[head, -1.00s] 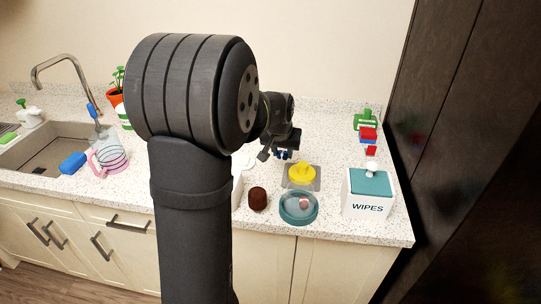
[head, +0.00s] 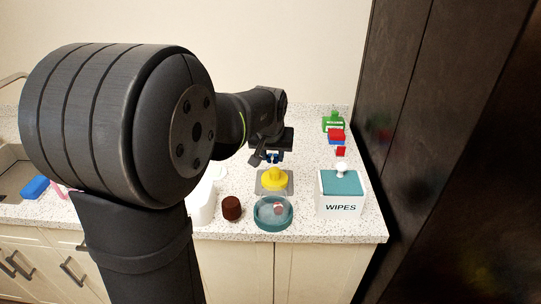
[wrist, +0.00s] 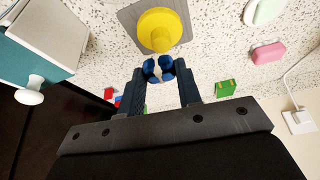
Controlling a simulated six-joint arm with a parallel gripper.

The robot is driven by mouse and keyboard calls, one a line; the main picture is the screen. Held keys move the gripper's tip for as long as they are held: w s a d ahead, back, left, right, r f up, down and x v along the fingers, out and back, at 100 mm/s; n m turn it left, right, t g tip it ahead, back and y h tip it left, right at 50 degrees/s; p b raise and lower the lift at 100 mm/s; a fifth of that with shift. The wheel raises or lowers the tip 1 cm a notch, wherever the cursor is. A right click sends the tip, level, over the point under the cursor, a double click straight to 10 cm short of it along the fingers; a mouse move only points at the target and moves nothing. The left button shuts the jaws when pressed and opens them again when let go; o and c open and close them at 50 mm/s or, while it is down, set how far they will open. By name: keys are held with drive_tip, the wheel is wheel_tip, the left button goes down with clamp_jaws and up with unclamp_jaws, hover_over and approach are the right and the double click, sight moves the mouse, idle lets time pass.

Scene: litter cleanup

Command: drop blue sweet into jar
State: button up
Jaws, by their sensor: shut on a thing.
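My gripper (head: 270,157) is shut on the blue sweet (head: 274,159), just behind the yellow knobbed piece. In the wrist view the fingertips (wrist: 161,76) hold the blue sweet (wrist: 167,66) beside the yellow piece; I cannot tell its height above the counter. A round clear jar with a teal rim (head: 260,223) stands at the counter's front, nearer the camera than the gripper, with a pinkish thing in it. The jar is not in the wrist view.
The yellow piece (head: 274,181) sits on a grey square (head: 259,187) behind the jar. A brown cap (head: 231,208) stands left of the jar, a wipes box (head: 341,207) right. Red, blue and green items (head: 334,124) lie at the back right; a dark cabinet (head: 440,130) bounds the right.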

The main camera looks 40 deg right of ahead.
drive_tip(key=s+a+r, duration=0.4)
drive_tip(key=s+r, duration=0.3)
wheel_tip(320, 180, down, 6)
drive_tip(key=shift+a, duration=0.2)
drive_tip(key=o, duration=1)
drive_tip(key=shift+o, duration=0.2)
drive_tip(key=v, duration=1.7)
drive_tip(key=shift+a, duration=0.15)
